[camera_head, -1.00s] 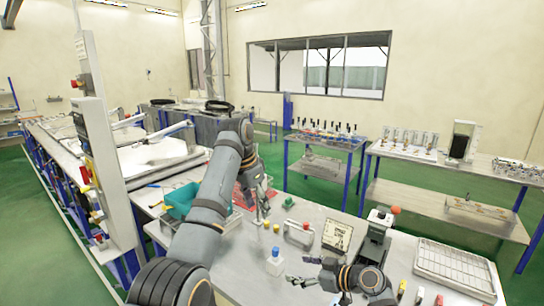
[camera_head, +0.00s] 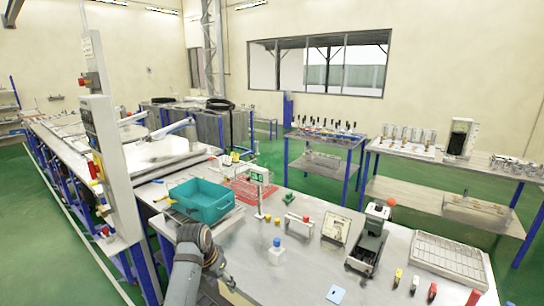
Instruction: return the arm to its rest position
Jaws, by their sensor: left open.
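My left gripper (camera_head: 229,281) is low in the head view, near the front edge of the workbench (camera_head: 318,262). It is small in the picture, open, and I see nothing between its fingers. My left arm is folded back, with its dark grey joint just in front of the teal bin (camera_head: 205,213). My right gripper is not in view.
A blue-capped white block (camera_head: 276,254) and yellow and red small pieces stand on the bench beyond the gripper. A grey tray (camera_head: 447,259) lies at the right. Bare bench lies right of the gripper.

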